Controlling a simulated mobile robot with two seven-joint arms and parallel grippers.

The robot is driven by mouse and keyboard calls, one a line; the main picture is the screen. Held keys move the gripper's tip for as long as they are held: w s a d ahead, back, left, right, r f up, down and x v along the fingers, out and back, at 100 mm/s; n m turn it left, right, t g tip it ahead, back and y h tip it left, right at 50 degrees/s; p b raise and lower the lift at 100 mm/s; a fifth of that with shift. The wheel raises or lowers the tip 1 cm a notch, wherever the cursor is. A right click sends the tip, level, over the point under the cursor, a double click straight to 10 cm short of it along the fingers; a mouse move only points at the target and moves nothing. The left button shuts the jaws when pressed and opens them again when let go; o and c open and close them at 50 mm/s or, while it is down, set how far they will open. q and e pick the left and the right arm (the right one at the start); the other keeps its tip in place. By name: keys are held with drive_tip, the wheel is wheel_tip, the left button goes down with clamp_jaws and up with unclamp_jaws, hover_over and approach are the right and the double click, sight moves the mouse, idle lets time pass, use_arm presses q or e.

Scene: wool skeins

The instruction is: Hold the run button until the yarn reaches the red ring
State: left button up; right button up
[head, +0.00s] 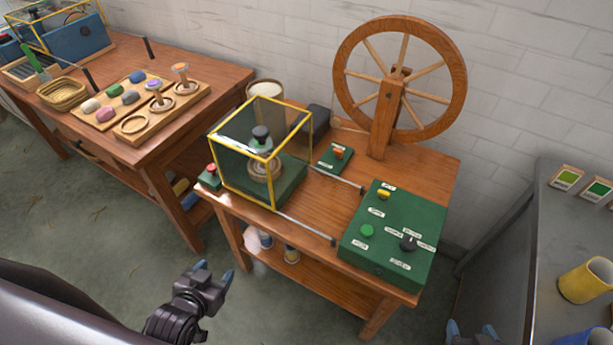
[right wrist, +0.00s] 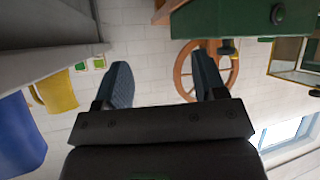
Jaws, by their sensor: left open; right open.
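A green control box (head: 377,258) sits at the front right of the wooden table, with a green button (head: 367,230), a yellow button (head: 383,193) and a black knob (head: 408,243). Its labels are too small to read, so I cannot tell which is the run button. A yellow-framed clear case (head: 241,190) covers a winding spool (head: 262,168). I cannot make out a red ring. My left gripper (head: 214,273) is open and empty, in front of the table. My right gripper (head: 471,331) is open and empty at the bottom edge, apart from the box; its fingers show in the right wrist view (right wrist: 163,82).
A spinning wheel (head: 455,105) stands behind the box. A small box with a red button (head: 210,169) and one with an orange button (head: 338,152) flank the case. A grey bench (head: 520,235) with a yellow mug (head: 588,281) stands right. The left table (head: 190,52) holds skeins.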

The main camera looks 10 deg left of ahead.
idle(0.4)
clamp_jaws()
idle(1.5)
